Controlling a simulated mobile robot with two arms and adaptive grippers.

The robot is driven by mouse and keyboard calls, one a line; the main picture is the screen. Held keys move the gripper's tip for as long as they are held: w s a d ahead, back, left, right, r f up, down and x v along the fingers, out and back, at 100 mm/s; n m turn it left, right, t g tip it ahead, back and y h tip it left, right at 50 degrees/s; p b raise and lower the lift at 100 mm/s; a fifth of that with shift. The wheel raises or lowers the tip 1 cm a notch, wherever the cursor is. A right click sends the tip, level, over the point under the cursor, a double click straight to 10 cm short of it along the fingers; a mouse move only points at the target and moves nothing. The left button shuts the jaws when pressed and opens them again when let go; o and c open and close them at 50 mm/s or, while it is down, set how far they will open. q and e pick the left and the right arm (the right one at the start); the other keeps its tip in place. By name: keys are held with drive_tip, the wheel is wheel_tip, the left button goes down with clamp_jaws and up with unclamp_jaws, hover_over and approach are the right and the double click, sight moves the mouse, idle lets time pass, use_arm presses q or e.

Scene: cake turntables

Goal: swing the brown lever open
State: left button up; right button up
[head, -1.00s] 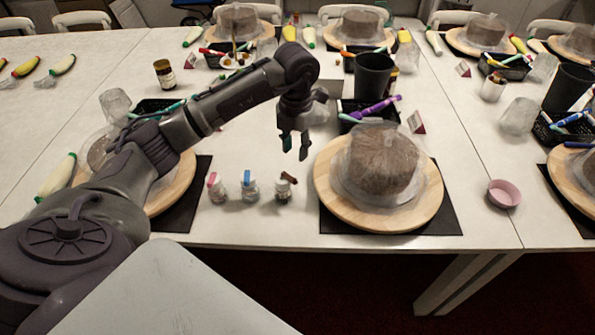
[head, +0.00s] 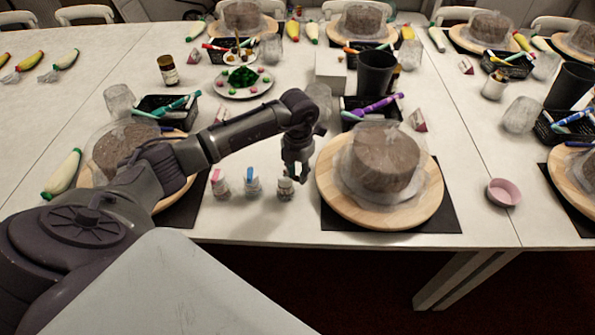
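Three small glass jars stand in a row near the front of the table. The left jar (head: 221,188) has a pink lever and the middle jar (head: 252,187) a blue one. The right jar (head: 286,190) is the one with the brown lever, which is now mostly hidden by my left gripper. My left gripper (head: 297,174) points down just above and beside the right jar's top. Its two fingers look apart; I cannot tell whether they touch the lever. My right gripper is not in view.
A wrapped cake (head: 385,158) sits on a round wooden turntable (head: 420,212) just right of the gripper. A black cup (head: 375,72) and a basket with pens (head: 372,106) stand behind. Bare table lies between the jars and the front edge.

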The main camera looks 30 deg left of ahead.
use_arm(q)
clamp_jaws()
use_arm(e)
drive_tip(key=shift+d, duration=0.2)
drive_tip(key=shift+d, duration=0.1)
use_arm(q)
drive_tip(key=shift+w+n, duration=0.15)
drive_tip(key=shift+n, duration=0.15)
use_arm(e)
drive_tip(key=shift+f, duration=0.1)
use_arm(q)
drive_tip(key=w+n, duration=0.1)
drive_tip(key=n, duration=0.1)
drive_tip(key=w+n+b, duration=0.1)
drive_tip(key=n, duration=0.2)
drive_tip(key=w+n, duration=0.1)
drive_tip(key=n, duration=0.1)
drive_tip(key=shift+a+n+b, duration=0.25)
drive_tip(key=shift+n+b, duration=0.1)
drive_tip(key=shift+n, duration=0.05)
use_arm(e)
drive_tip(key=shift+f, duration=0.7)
